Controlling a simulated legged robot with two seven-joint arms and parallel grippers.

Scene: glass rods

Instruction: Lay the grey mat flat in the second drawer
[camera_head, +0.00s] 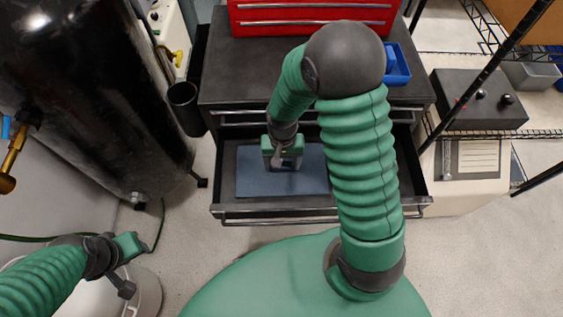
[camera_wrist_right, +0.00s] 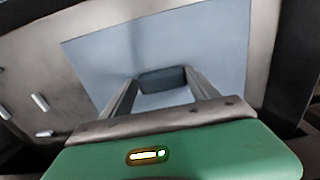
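The blue-grey mat (camera_head: 252,181) lies level inside the open drawer (camera_head: 229,205), below a closed drawer front; whether it rests on the floor is hard to tell. My right gripper (camera_head: 283,162) is over the mat, pointing down. In the right wrist view, its two fingers (camera_wrist_right: 162,84) are on both sides of a dark grip block that stands on the mat (camera_wrist_right: 215,50), with no visible gap. My forearm hides the mat's right end. My left gripper (camera_head: 131,247) is at the lower left, away from the drawer; its fingers are unclear.
A red toolbox (camera_head: 300,14) and a blue tray (camera_head: 397,66) sit on the cabinet top (camera_head: 235,75). A black box (camera_head: 475,100) is at the right. Floor in front is clear.

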